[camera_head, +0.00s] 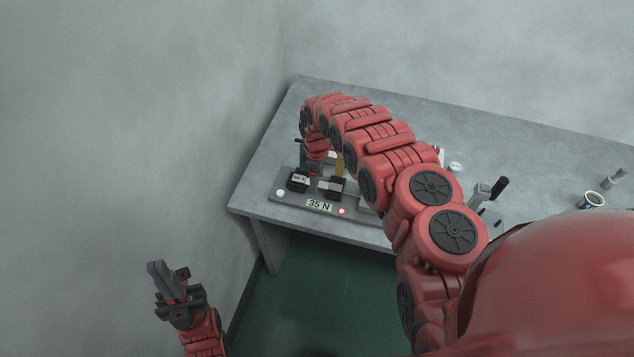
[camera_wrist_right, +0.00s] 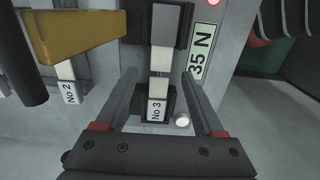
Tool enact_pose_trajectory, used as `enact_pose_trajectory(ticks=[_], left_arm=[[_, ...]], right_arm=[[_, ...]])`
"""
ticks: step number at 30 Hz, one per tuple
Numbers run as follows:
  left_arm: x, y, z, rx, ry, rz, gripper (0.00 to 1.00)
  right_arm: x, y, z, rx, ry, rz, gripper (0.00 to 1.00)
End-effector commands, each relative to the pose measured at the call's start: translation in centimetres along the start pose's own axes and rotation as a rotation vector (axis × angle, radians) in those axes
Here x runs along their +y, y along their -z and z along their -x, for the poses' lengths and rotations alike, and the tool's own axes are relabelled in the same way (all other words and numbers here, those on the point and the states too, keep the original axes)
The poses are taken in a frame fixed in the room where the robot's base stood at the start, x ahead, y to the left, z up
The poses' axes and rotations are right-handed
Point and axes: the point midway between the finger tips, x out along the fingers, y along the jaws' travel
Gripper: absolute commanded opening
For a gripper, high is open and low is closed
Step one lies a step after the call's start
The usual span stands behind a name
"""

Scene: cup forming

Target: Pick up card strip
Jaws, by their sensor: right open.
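In the right wrist view a pale card strip (camera_wrist_right: 160,60) spans two dark clamp blocks, the far one (camera_wrist_right: 166,25) at the top and the near one with a "No 3" label (camera_wrist_right: 157,110). My right gripper (camera_wrist_right: 160,75) is open. Its two fingers lie on either side of the strip in the picture, with visible gaps; whether they are level with it I cannot tell.
The fixture carries a "35 N" display (camera_head: 319,206), a red lamp (camera_head: 341,211) and a white button (camera_head: 280,193). A yellow bar (camera_wrist_right: 75,35) and a "No 2" label (camera_wrist_right: 70,92) lie left of the strip.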

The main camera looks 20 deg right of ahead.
Motion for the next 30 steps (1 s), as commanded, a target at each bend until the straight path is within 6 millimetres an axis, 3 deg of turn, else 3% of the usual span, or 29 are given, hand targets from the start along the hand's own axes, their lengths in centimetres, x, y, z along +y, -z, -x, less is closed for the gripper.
enact_pose_trajectory(ticks=[2,13,30], left_arm=[[0.00,0.00,0.01,0.000,0.000,0.000,0.00],[0.00,0.00,0.01,0.000,0.000,0.000,0.00],[0.02,-0.08,0.46,0.000,0.000,0.000,0.00]], right_arm=[[0.01,0.01,0.01,0.000,0.000,0.000,0.68],[0.03,0.01,0.03,0.001,0.000,0.000,0.02],[0.13,0.07,0.62,0.002,-0.002,0.000,0.00]])
